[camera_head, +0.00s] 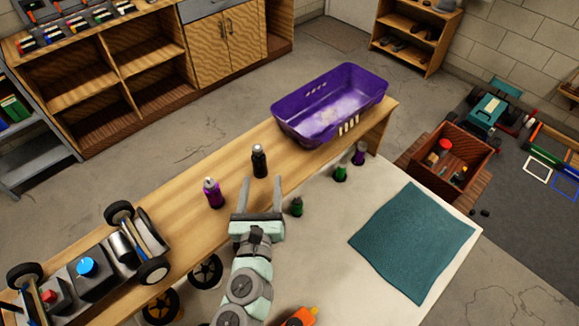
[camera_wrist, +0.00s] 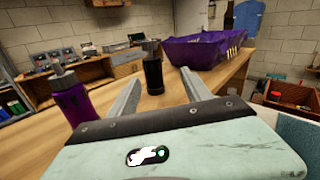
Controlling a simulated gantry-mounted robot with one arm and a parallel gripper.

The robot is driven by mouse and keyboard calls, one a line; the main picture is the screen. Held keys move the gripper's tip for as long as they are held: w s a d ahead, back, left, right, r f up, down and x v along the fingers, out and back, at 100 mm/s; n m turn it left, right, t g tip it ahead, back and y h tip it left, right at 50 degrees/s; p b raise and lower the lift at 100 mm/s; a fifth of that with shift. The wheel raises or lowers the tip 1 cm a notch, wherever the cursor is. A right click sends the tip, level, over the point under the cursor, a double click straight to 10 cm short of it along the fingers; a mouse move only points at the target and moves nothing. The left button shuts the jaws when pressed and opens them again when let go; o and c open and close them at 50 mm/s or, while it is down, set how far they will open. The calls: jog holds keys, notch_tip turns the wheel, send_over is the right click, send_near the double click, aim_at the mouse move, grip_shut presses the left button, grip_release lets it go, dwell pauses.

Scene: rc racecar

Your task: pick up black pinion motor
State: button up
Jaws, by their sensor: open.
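The black pinion motor (camera_head: 259,160) is a dark upright cylinder with a narrower grey top, standing on the wooden bench. In the wrist view the black motor (camera_wrist: 153,74) is ahead of my gripper, framed between its fingers. My gripper (camera_head: 262,181) is open and empty, its two fingers pointing toward the black motor. In the head view the fingertips lie just short of the motor. I cannot tell the exact gap or whether they touch it.
A similar purple cylinder (camera_head: 213,194) stands left of my gripper. A purple bin (camera_head: 330,108) sits beyond the motor on the right. Small green (camera_head: 340,173) and purple (camera_head: 359,155) cylinders stand on the pale table, left of a teal mat (camera_head: 412,241). A car chassis (camera_head: 75,265) is at lower left.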

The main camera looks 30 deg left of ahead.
aim_at(259, 167)
jog(key=shift+s+a+f+y, duration=0.15)
jog(key=shift+s+a+y, duration=0.05)
jog(key=shift+y, duration=0.1)
jog(key=shift+w+a+m, duration=0.1)
jog(key=shift+a+m, duration=0.05)
jog(key=shift+m, duration=0.15)
jog(key=x, duration=0.4)
jog(key=shift+w+a+b, duration=0.15)
jog(key=shift+a+b, duration=0.15)
jog(key=shift+b, duration=0.1)
jog(key=shift+p+x, duration=0.5)
jog(key=shift+x, duration=2.25)
jog(key=shift+w+a, duration=0.15)
jog(key=shift+f, duration=0.1)
jog(key=shift+c, duration=0.3)
grip_shut()
